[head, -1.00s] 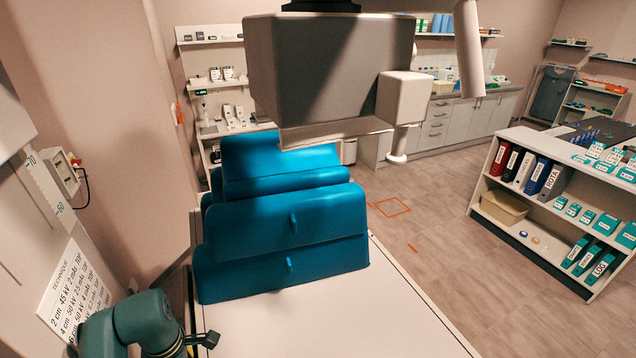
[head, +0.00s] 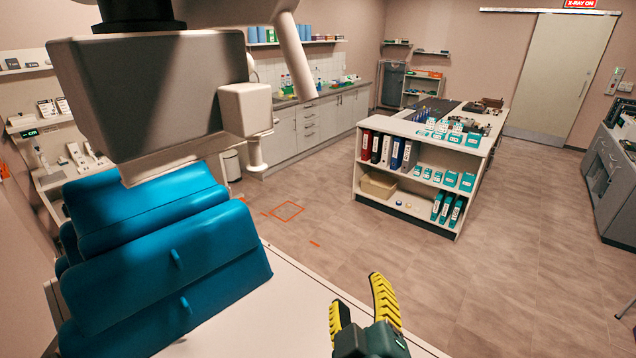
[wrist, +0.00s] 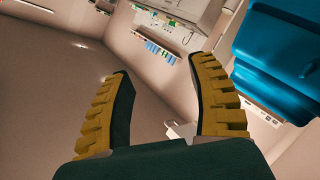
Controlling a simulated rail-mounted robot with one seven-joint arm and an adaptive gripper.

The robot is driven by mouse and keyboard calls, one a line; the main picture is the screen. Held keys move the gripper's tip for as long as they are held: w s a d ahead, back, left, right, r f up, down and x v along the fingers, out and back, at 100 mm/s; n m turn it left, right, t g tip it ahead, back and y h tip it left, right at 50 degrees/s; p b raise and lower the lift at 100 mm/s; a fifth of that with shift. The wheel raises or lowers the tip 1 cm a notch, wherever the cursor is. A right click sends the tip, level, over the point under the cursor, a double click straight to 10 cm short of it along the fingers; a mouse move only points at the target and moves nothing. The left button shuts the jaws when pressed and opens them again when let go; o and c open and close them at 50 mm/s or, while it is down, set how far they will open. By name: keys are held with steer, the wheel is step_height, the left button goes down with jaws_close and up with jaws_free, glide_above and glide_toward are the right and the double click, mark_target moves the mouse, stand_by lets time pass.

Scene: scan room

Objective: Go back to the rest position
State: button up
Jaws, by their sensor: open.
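My gripper (head: 362,308) is at the bottom of the head view, right of centre, with its yellow-padded fingers pointing up. The wrist view shows the same gripper (wrist: 162,100) with its two fingers spread and nothing between them. It is open and empty. In the head view it appears over the right edge of the white table (head: 290,300), apart from the blue cushions. The rest of my arm is out of the head view.
Stacked blue cushions (head: 160,260) lie on the table at left; they also show in the wrist view (wrist: 285,50). A grey box-shaped machine head (head: 150,95) hangs above them. A shelf unit with binders (head: 420,185) stands beyond. The floor between is clear.

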steer(key=s+r+m+t, duration=0.6)
steer(key=s+r, duration=0.4)
steer(key=r, duration=0.5)
step_height(320, 180, up, 21)
steer(key=m+p, duration=0.3)
steer(key=p, duration=1.7)
step_height(320, 180, down, 36)
steer(key=b, duration=3.6)
steer(key=shift+d+t, duration=0.4)
steer(key=shift+d, duration=0.05)
